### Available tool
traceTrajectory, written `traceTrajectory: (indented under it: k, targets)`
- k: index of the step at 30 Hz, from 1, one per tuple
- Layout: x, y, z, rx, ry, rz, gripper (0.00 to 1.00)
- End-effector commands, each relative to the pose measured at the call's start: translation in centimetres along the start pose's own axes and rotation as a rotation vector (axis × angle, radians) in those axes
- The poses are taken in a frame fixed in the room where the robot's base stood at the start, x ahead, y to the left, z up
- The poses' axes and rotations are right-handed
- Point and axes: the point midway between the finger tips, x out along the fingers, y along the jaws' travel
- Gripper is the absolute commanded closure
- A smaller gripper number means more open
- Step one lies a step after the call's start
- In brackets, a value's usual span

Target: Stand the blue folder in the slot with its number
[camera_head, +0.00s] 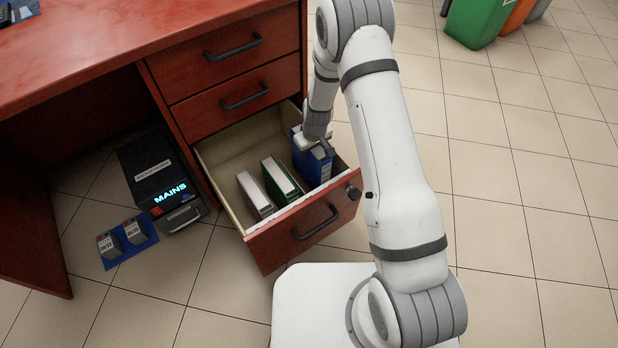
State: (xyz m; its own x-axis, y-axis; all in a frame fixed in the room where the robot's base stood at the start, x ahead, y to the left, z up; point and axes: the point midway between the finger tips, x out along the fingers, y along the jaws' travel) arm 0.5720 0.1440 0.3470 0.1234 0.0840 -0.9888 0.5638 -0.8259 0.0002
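The blue folder (320,167) stands at the right end of the open bottom drawer (225,152), with a pale label on its front edge. My gripper (315,146) is at the top of the blue folder and hides part of it. The fingers are too small and too covered to tell whether they grip the folder. A white-grey folder (257,194) and a green folder (281,181) stand to its left in the drawer. I cannot make out slot numbers or dividers in the drawer.
The red desk (90,45) has two shut drawers above the open one. On the floor at left are a dark box with a lit "MAINS" sign (160,175) and a blue holder (126,251) with two grey blocks. Bins (478,20) stand far back. Tiled floor at right is clear.

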Motion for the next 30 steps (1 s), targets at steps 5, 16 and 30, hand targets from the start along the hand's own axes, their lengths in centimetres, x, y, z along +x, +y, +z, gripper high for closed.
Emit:
traceTrajectory:
  k: [5,16,30]
  targets:
    - [3.7,0.0,0.6,0.001,0.0,0.0,1.0]
    - [7.9,0.1,1.2,0.002,0.001,0.0,1.0]
    - [8.2,0.1,1.3,0.002,0.0,0.0,0.54]
